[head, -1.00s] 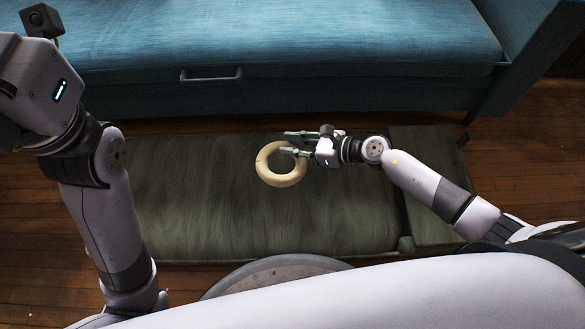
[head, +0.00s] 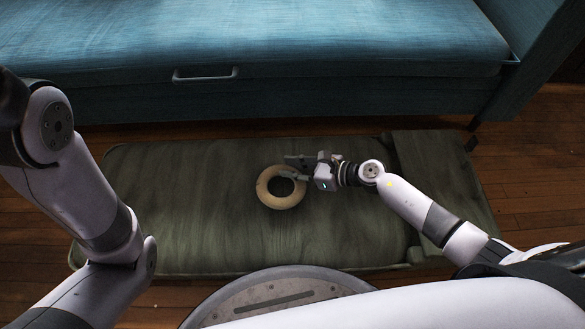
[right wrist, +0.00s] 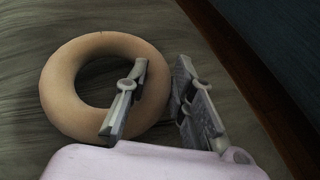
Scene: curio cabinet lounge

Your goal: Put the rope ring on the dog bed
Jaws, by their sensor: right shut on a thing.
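The rope ring (head: 280,203) is a thick beige ring over the middle of the dog bed. The dog bed (head: 170,215) is a long, flat dark green cushion on the floor.
A blue sofa (head: 330,40) with a metal handle (head: 205,73) on its front stands right behind the bed. Wooden floor (head: 535,165) shows to the right. The bed's surface around the ring is clear.

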